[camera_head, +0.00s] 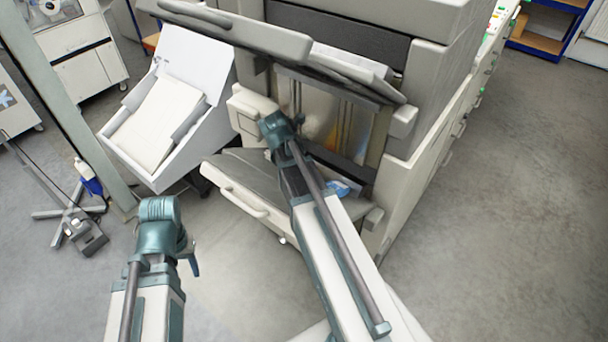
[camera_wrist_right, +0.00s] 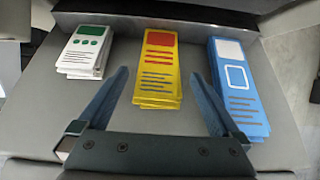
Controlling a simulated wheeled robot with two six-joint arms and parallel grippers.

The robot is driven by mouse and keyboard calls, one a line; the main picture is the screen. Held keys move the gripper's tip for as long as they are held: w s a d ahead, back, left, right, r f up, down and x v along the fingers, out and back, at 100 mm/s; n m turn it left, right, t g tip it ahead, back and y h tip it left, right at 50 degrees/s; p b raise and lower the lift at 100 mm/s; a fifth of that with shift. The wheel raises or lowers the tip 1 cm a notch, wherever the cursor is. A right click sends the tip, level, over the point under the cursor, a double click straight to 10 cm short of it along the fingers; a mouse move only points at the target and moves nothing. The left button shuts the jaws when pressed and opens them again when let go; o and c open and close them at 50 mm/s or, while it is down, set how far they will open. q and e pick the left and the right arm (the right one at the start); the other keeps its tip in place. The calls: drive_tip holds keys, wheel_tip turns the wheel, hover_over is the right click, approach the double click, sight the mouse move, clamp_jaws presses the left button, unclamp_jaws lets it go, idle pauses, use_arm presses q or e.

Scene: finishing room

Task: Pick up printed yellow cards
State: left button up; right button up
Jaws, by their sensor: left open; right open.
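A stack of yellow printed cards (camera_wrist_right: 158,72) with red blocks lies on a grey tray (camera_wrist_right: 205,50) in the right wrist view. My right gripper (camera_wrist_right: 160,78) is open. Its two blue fingers reach toward either side of the yellow stack, and nothing is between them in their grip. In the head view the yellow cards are hidden behind my right arm, which reaches to the machine's front tray (camera_head: 237,180). My left gripper (camera_head: 190,262) hangs at the lower left, open and empty, away from the machine.
White-and-green cards (camera_wrist_right: 85,52) lie left of the yellow stack and blue cards (camera_wrist_right: 238,90) right of it, close to the right finger. The blue cards also show in the head view (camera_head: 343,188). A white feeder with paper (camera_head: 155,125) stands left of the machine (camera_head: 420,110). Floor is clear right.

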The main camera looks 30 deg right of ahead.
drive_tip(key=b+x, duration=0.3)
drive_tip(key=x, duration=0.2)
drive_tip(key=shift+r+b, duration=0.1)
drive_tip(key=shift+b, duration=0.3)
drive_tip(key=shift+r, duration=0.15)
drive_tip(key=shift+c, duration=0.4)
drive_tip(key=c, duration=1.4)
wheel_tip(320, 180, up, 10)
drive_tip(key=p, duration=1)
